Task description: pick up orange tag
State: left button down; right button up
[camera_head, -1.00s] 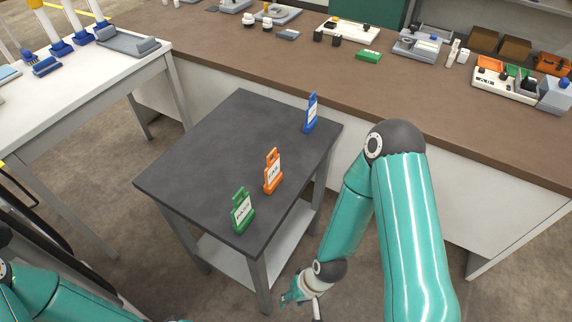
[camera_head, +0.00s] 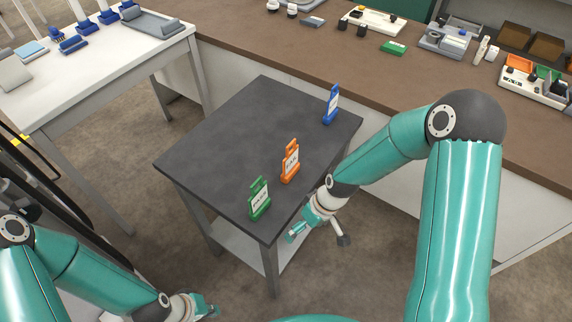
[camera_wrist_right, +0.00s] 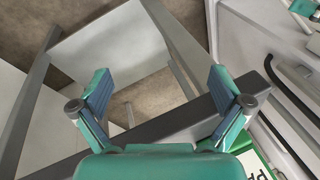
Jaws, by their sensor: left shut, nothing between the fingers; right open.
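The orange tag (camera_head: 290,162) stands upright on the dark table, near its right edge, between the green tag (camera_head: 260,199) and the blue tag (camera_head: 331,105). My right gripper (camera_head: 293,235) is open and empty, beside the table's front right edge, apart from the orange tag and nearer the camera. In the right wrist view its spread fingers (camera_wrist_right: 158,97) have nothing between them, and the orange tag does not show. My left gripper (camera_head: 212,311) is shut and empty at the bottom of the head view, well away from the tags.
The dark table (camera_head: 225,140) is mostly bare left of the tags. A brown counter (camera_head: 400,80) with trays and small items runs behind it. A white table (camera_head: 100,60) stands at the left. The wrist view shows a partly hidden green-and-white label (camera_wrist_right: 262,168).

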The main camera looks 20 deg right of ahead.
jog(key=w+d+r+n+t+p, duration=0.1)
jog(key=w+d+r, duration=0.15)
jog(key=r, duration=0.55)
jog(key=w+d+r+n+t+h+p, duration=0.15)
jog(key=w+r, duration=0.25)
jog(key=r, duration=0.5)
jog(key=w+d+r+n+t+y+p, duration=0.15)
jog(key=w+r, duration=0.25)
jog(key=r, duration=0.4)
jog(key=g+h, duration=0.1)
send_near(291, 161)
jog(key=x, duration=0.5)
jog(key=shift+f, duration=0.25)
jog(key=shift+p+x, duration=0.65)
jog(key=shift+x, duration=0.1)
jog(key=p+x, duration=0.1)
jog(key=x, duration=0.3)
jog(key=shift+w, duration=0.1)
jog(key=c, duration=1.1)
jog(key=shift+r, duration=0.2)
